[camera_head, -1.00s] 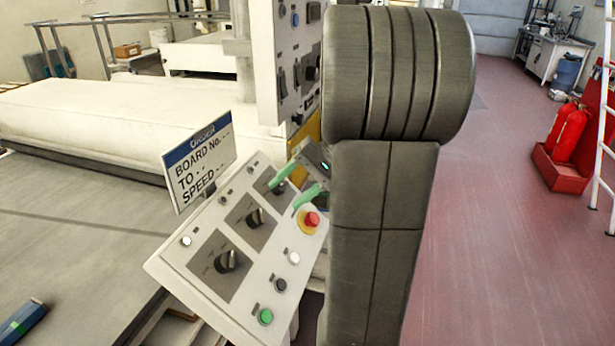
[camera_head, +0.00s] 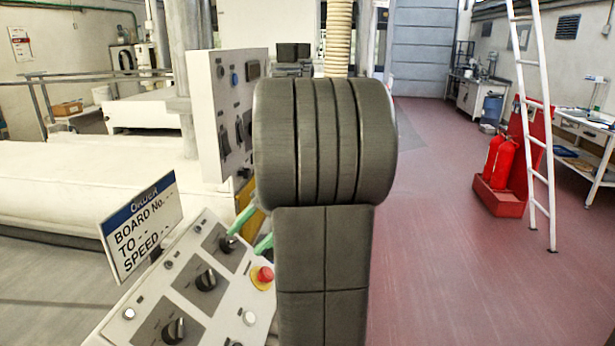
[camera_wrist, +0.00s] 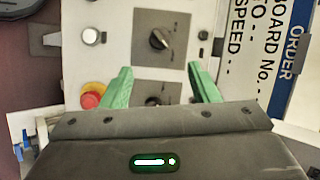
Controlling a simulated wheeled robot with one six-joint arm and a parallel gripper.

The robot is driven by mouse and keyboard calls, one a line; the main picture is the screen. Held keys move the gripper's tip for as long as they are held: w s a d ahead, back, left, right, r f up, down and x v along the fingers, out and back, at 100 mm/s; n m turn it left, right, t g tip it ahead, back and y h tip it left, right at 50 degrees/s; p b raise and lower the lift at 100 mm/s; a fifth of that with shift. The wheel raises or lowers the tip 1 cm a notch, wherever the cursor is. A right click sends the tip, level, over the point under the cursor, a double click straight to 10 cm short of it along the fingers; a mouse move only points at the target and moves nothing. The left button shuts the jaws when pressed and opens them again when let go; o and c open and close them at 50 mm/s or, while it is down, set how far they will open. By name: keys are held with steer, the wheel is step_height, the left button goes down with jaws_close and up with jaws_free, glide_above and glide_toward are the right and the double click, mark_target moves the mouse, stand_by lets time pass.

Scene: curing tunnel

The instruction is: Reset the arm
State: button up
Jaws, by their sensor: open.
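My gripper (camera_wrist: 160,85) has two green fingers spread apart, open with nothing between them. In the wrist view it is over the sloped control panel (camera_wrist: 110,15), with a black rotary knob (camera_wrist: 159,39) beyond the fingertips. In the head view my arm stands in the middle and hides most of the gripper; parts of the green fingers (camera_head: 252,230) show at its left edge, over the panel (camera_head: 140,290). A red emergency button (camera_head: 262,277) on a yellow base sits near the fingers and also shows in the wrist view (camera_wrist: 91,97).
An order sign (camera_head: 140,228) stands at the panel's upper left edge. An upright switch box (camera_head: 215,115) rises behind the panel. Fire extinguishers (camera_head: 504,165) in a red stand and a white ladder (camera_head: 535,130) are at the right. The red floor between is clear.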

mark_target(212, 275)
steer(key=p+x, duration=0.1)
steer(key=x, duration=1)
steer(key=shift+s+a+f, duration=0.15)
steer(key=shift+a+f, duration=0.05)
steer(key=shift+a, duration=0.15)
steer(key=shift+d+r, duration=0.1)
